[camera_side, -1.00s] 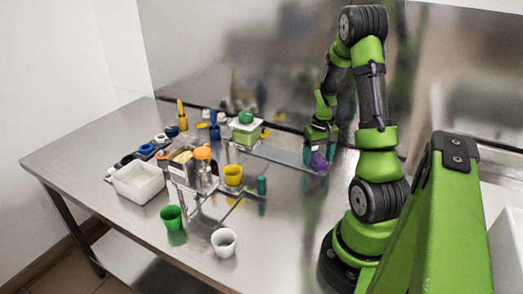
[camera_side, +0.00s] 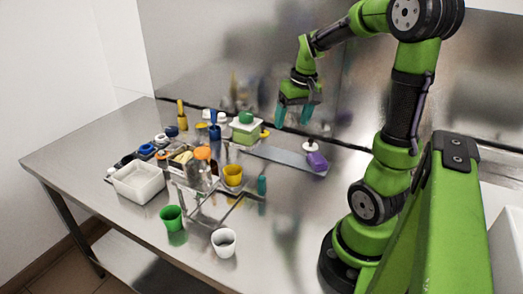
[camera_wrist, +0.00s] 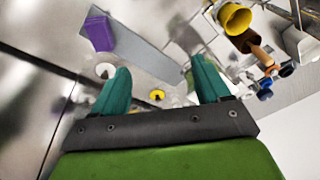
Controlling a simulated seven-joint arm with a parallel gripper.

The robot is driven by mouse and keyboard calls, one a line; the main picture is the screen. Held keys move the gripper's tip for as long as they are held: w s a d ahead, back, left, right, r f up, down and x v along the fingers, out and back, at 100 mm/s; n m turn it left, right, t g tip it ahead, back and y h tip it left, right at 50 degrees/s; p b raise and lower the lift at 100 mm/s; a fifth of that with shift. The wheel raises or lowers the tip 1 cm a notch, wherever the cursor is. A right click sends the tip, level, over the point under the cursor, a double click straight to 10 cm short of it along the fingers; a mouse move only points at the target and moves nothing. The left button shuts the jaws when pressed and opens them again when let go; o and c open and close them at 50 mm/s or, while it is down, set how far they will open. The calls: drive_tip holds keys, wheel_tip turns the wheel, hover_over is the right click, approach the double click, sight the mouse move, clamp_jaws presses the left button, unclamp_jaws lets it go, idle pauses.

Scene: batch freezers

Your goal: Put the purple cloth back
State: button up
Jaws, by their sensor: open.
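The purple cloth (camera_side: 316,161) lies in a small bundle at the right end of a flat grey metal strip (camera_side: 280,155) on the steel table. It also shows in the wrist view (camera_wrist: 99,33), at the upper left, beyond my fingers. My gripper (camera_side: 294,116) is open and empty, with teal fingers pointing down. It is raised above the table, up and left of the cloth and apart from it. In the wrist view my gripper (camera_wrist: 160,80) has a wide gap between its fingers.
A white round piece (camera_side: 310,146) sits beside the cloth. A green-and-white box (camera_side: 246,129), a yellow cup (camera_side: 233,175), a white tub (camera_side: 139,183) and several small containers crowd the left. A green cup (camera_side: 172,217) and white cup (camera_side: 223,242) stand in front. The front right of the table is clear.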

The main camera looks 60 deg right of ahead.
drive_tip(key=s+a+r+n+t+y, duration=0.1)
drive_tip(key=a+r+t, duration=0.1)
drive_tip(key=a, duration=1)
drive_tip(key=s+a+r+n+t+y, duration=0.1)
drive_tip(key=a+r+n+t, duration=0.1)
drive_tip(key=a, duration=1)
drive_tip(key=shift+s+a+r+n+t, duration=0.2)
drive_tip(key=shift+a+r+n+t, duration=0.25)
drive_tip(key=shift+r, duration=0.4)
